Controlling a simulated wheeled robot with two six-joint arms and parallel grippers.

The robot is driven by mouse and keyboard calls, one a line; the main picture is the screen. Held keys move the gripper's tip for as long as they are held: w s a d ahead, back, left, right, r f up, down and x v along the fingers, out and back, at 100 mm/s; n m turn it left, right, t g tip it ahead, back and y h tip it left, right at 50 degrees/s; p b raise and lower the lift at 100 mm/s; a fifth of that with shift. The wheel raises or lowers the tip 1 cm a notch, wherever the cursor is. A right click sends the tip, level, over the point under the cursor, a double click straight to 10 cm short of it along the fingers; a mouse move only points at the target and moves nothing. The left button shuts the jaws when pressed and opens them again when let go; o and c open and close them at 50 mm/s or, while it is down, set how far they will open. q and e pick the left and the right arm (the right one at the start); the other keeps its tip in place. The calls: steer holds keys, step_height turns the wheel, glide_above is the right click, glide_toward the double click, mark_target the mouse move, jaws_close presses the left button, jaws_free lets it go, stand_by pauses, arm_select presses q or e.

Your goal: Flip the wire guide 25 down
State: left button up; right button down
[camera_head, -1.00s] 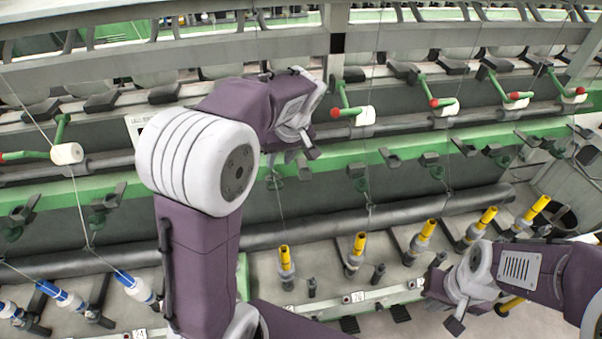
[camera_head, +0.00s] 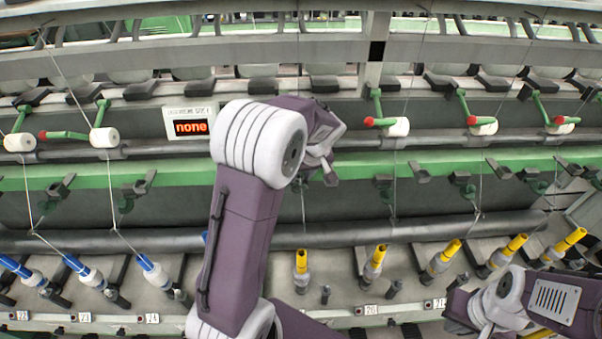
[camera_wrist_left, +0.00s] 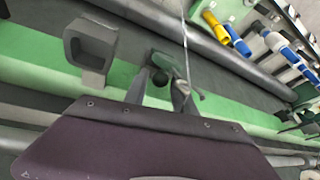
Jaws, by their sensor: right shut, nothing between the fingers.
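The wire guide (camera_wrist_left: 172,64) in the left wrist view is a small dark green bracket on the green rail, with a thread running past it. My left gripper's two fingers (camera_wrist_left: 163,90) are apart and close to it. I cannot tell whether they touch it. In the head view my left gripper (camera_head: 327,170) is in front of the green rail, and its arm hides part of the row, so no label 25 is readable. My right gripper (camera_head: 462,312) is shut and empty, low at the right near the yellow bobbins.
A panel reading "none" (camera_head: 191,127) hangs left of my left arm. Blue bobbins (camera_head: 88,270) stand at the left and yellow bobbins (camera_head: 375,258) at the right. A dark roller (camera_head: 350,235) runs below the rail.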

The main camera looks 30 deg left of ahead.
arm_select(q)
steer(key=shift+s+d, duration=0.1)
jaws_close()
stand_by(1.3)
